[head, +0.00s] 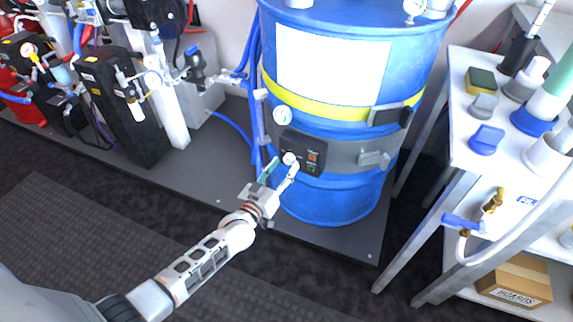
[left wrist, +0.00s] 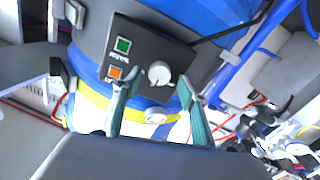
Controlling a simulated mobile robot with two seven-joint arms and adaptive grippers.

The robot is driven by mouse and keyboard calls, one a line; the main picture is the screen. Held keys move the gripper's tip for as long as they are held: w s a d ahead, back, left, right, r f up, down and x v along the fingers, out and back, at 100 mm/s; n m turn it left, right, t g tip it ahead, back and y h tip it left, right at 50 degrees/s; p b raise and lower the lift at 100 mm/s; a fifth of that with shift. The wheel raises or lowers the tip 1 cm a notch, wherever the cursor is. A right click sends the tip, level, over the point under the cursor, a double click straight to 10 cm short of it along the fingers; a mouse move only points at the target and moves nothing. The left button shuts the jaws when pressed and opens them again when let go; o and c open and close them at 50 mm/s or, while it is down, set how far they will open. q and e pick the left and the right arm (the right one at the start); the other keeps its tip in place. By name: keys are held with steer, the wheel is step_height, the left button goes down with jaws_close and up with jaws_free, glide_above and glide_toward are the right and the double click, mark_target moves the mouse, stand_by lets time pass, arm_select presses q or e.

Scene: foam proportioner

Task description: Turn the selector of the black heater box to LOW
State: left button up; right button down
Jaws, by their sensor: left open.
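The black heater box (head: 303,143) is strapped to the front of the blue drum by a grey band. It also shows in the left wrist view (left wrist: 140,36). Its selector is a round white knob (left wrist: 159,73), beside a green square (left wrist: 123,45) and an orange square (left wrist: 114,72). In the head view the knob (head: 289,158) is partly behind a fingertip. My left gripper (head: 281,170) is open, its fingers apart in front of the box. In the left wrist view its fingertips (left wrist: 154,88) lie either side of the knob. I cannot tell contact or read the setting.
The blue drum (head: 345,200) stands on a dark platform (head: 205,170). Black units (head: 125,105) with hoses stand at left. A white table (head: 470,150) with bottles and sponges is at right, a cardboard box (head: 515,280) below. Blue hoses run beside the drum. The floor in front is clear.

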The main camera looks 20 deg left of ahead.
arm_select(q)
steer(key=shift+w+d+f, duration=0.1)
steer(key=shift+w, duration=0.7)
steer(key=c, duration=1.1)
arm_select(e)
steer(key=shift+w+a+r, duration=0.35)
steer(key=shift+r, duration=0.15)
steer(key=shift+f, duration=0.1)
